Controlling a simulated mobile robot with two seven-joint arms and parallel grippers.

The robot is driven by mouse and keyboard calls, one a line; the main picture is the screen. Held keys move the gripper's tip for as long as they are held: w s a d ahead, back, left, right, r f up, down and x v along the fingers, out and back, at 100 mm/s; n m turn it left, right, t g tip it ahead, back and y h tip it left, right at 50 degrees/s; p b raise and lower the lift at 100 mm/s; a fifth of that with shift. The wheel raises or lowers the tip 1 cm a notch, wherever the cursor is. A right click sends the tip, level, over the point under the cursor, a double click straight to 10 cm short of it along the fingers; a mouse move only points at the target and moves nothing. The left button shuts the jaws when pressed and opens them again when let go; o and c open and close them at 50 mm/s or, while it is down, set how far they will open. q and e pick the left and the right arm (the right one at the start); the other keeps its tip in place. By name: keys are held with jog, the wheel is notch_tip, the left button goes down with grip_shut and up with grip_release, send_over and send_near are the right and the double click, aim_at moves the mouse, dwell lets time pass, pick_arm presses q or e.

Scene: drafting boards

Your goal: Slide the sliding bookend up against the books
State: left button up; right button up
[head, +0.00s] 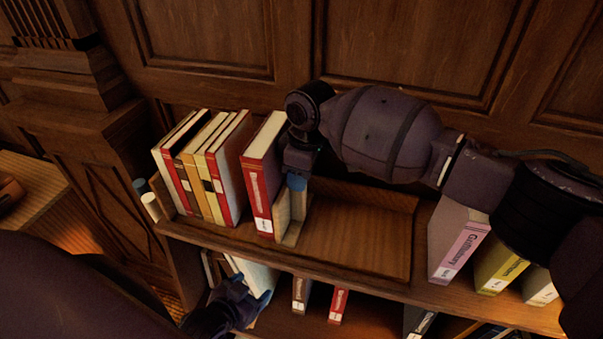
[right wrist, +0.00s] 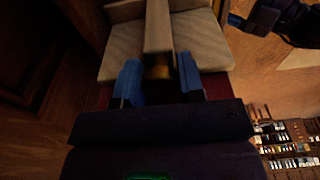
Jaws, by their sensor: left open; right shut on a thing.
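The sliding bookend (head: 298,215) is pale wood and stands upright on the upper shelf, beside the thick red-and-white book (head: 262,185) at the right end of the book row. My right gripper (head: 297,182) comes from above and is shut on its upright. In the right wrist view, the blue fingers (right wrist: 160,85) sit on both sides of the bookend's upright (right wrist: 158,25). Several other books (head: 205,170) stand to the left, with a gap before the thick book. Whether the bookend touches that book is unclear. My left gripper (head: 262,299) is open, low in front of the lower shelf.
Bare upper shelf (head: 355,235) lies right of the bookend. Further right stand a pink-labelled book (head: 458,240) and a yellow-labelled book (head: 497,268). The lower shelf holds more books (head: 301,292). A pale cylinder (head: 151,207) is at the row's left end. A panelled wall rises behind.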

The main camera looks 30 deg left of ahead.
jog(key=shift+s+a, duration=0.1)
jog(key=shift+a, duration=0.1)
jog(key=shift+s+a, duration=0.15)
jog(key=shift+a, duration=0.45)
jog(key=shift+s+a, duration=0.15)
jog(key=shift+a, duration=0.45)
jog(key=o, duration=0.6)
jog(key=shift+s+r, duration=0.1)
jog(key=o, duration=0.3)
jog(key=shift+w+a, duration=0.15)
jog(key=shift+w, duration=0.05)
jog(key=shift+o, duration=0.2)
jog(key=shift+s, duration=0.1)
jog(key=shift+r, duration=0.1)
jog(key=shift+w+d+r, duration=0.1)
jog(key=shift+d+r, duration=0.15)
jog(key=shift+r, duration=1.35)
jog(key=shift+w+d+r, duration=0.1)
jog(key=shift+d+r, duration=0.2)
jog(key=shift+r, duration=1.25)
jog(key=shift+w+d+r, duration=0.1)
jog(key=shift+d+r, duration=0.15)
jog(key=shift+r, duration=1.35)
jog(key=shift+s, duration=0.1)
